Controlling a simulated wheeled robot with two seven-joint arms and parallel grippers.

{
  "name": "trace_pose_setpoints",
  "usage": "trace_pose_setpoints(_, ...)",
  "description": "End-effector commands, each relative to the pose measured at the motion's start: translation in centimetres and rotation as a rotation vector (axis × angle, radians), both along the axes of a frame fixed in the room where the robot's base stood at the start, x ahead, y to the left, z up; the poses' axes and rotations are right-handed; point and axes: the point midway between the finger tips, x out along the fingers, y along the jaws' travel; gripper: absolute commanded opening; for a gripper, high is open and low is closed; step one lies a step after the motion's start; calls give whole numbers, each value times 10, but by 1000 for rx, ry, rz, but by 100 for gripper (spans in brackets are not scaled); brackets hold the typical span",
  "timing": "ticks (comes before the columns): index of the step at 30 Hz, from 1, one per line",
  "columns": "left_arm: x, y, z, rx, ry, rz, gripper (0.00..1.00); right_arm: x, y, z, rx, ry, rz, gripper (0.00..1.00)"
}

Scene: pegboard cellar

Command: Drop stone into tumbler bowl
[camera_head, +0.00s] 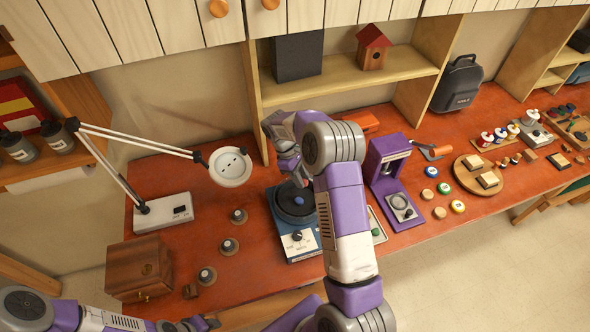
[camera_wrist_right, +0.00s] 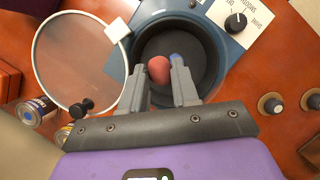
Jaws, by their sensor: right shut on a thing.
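The dark round tumbler bowl (camera_head: 283,209) sits on a blue base with a white dial panel in the head view. The bowl also shows in the right wrist view (camera_wrist_right: 200,40). My right gripper (camera_wrist_right: 158,78) is over the bowl, its fingers pointing into it, shut on a reddish stone (camera_wrist_right: 159,70). In the head view the stone shows only as a small reddish patch by the fingertips (camera_head: 304,182). A blue round thing (camera_head: 299,201) lies inside the bowl, partly behind a finger in the wrist view. My left gripper (camera_head: 195,323) is low at the bottom edge, its jaws unclear.
A round clear lid or lens (camera_wrist_right: 80,62) with a pale rim is beside the bowl. A lamp (camera_head: 231,167) reaches over the bench at left. Several knobbed pieces (camera_head: 229,246) stand left of the tumbler. A purple press (camera_head: 390,170) stands close at right.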

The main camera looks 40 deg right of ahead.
Motion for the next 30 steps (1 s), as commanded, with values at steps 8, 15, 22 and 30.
trace_pose_setpoints(8, 0, 0, -23, 0, 0, 0, 43, 0, 0, -33, 1, 1, 1, 1)
trace_pose_setpoints(15, 0, 0, -38, 0, 0, 0, 43, 0, 0, -55, 1, 1, 1, 1)
trace_pose_setpoints(22, 0, 0, -37, 0, 0, 0, 43, 0, 0, -56, 0, 0, 1, 1)
trace_pose_setpoints(30, 0, 0, -37, 0, -1, 0, 43, 0, 0, -55, 0, 0, 1, 60)
